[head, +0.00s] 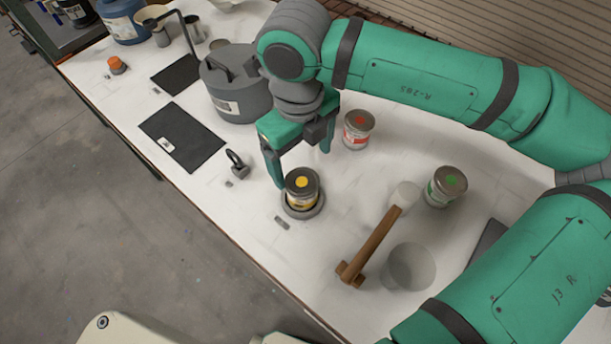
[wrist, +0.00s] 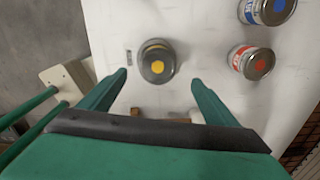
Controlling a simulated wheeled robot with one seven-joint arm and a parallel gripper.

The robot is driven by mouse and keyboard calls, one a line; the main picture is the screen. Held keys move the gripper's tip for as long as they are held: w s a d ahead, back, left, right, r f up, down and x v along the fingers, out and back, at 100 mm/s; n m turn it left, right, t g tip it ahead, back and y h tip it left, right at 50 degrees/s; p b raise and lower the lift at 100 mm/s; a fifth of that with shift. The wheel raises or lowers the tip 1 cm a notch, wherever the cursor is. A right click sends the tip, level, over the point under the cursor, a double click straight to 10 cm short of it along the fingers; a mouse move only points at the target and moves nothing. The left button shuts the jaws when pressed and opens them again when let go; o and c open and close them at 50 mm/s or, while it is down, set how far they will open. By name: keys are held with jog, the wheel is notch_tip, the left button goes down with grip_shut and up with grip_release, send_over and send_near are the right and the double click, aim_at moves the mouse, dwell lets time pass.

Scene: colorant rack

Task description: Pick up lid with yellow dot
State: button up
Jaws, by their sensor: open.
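The lid with the yellow dot (head: 302,181) is dark and sits on top of a small can (head: 301,199) with a yellow label. The can stands upright on a round grey base on the white table. In the wrist view the lid (wrist: 157,65) shows from above, ahead of the fingertips and between their lines. My gripper (head: 302,165) is open and empty, above and behind the can in the head view. In the wrist view its two fingers (wrist: 160,78) are spread wider than the lid and do not appear to touch it.
A red-dot can (head: 358,130) stands close to the right finger. A green-dot can (head: 446,186), a wooden mallet (head: 370,245) and a clear cup (head: 409,267) are to the right. A padlock-like weight (head: 237,164) and a large grey canister (head: 235,90) are left. A blue-dot can (wrist: 268,8) shows in the wrist view.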

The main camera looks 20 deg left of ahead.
aim_at(301, 181)
jog(key=shift+s+a+f, duration=0.1)
jog(key=shift+s+f, duration=0.1)
jog(key=shift+f, duration=0.35)
jog(key=shift+s+a+f, duration=0.15)
jog(key=shift+a+f, duration=0.1)
jog(key=shift+f, duration=0.25)
jog(key=f, duration=0.5)
jog(key=shift+w+d, duration=0.2)
jog(key=shift+w, duration=0.1)
jog(key=shift+r, duration=0.1)
jog(key=c, duration=1.1)
